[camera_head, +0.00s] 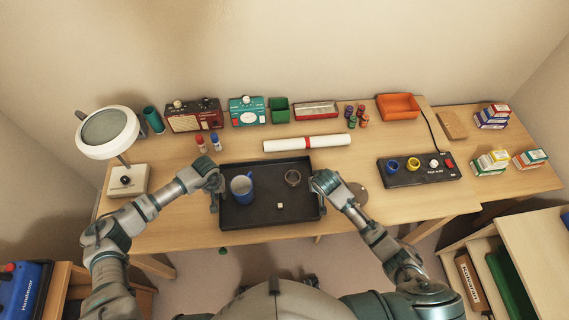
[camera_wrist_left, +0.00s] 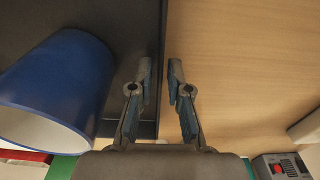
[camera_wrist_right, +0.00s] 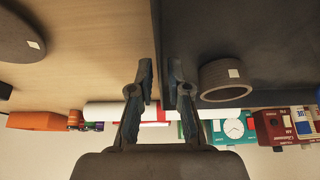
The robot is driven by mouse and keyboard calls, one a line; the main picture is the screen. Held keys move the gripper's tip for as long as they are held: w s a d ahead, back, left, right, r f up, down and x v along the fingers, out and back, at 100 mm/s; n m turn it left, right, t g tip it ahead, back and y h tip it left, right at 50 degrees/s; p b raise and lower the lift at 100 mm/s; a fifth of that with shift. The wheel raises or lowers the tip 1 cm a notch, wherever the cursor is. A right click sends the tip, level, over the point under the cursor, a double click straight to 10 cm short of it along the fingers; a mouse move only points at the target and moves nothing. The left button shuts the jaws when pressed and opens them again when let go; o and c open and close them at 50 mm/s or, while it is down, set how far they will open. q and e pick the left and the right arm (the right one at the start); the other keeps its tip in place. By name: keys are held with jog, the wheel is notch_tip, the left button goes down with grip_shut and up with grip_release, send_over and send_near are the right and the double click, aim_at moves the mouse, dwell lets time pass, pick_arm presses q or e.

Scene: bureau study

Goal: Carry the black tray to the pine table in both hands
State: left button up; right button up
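The black tray (camera_head: 262,217) is level at the front edge of the light wooden desk (camera_head: 180,222); I cannot tell whether it touches the top. My right gripper (camera_wrist_right: 160,80) is likewise closed about the right wall. Several light wooden tops show; which one is the pine table I cannot tell.
A white roll (camera_head: 307,143) lies behind the tray. A lamp (camera_head: 122,180) stands left, a black control box (camera_head: 420,169) right, and a dark disc (camera_head: 358,192) beside my right gripper. Radios and bins line the wall. Another wooden top (camera_head: 535,240) is at lower right.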

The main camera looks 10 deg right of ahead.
pick_arm(q)
jog(key=shift+o, duration=0.2)
jog(key=shift+r, duration=0.15)
pick_arm(e)
jog(key=shift+o, duration=0.2)
jog(key=shift+r, duration=0.1)
pick_arm(q)
jog(key=shift+a, duration=0.1)
pick_arm(e)
jog(key=shift+a, duration=0.1)
pick_arm(q)
jog(key=shift+r, duration=0.35)
pick_arm(e)
jog(key=shift+r, duration=0.1)
pick_arm(q)
notch_tip(320, 180, up, 11)
jog(key=shift+s, duration=0.35)
pick_arm(e)
jog(key=v, duration=1.1)
jog(key=shift+s+r, duration=0.2)
jog(key=shift+r, duration=0.1)
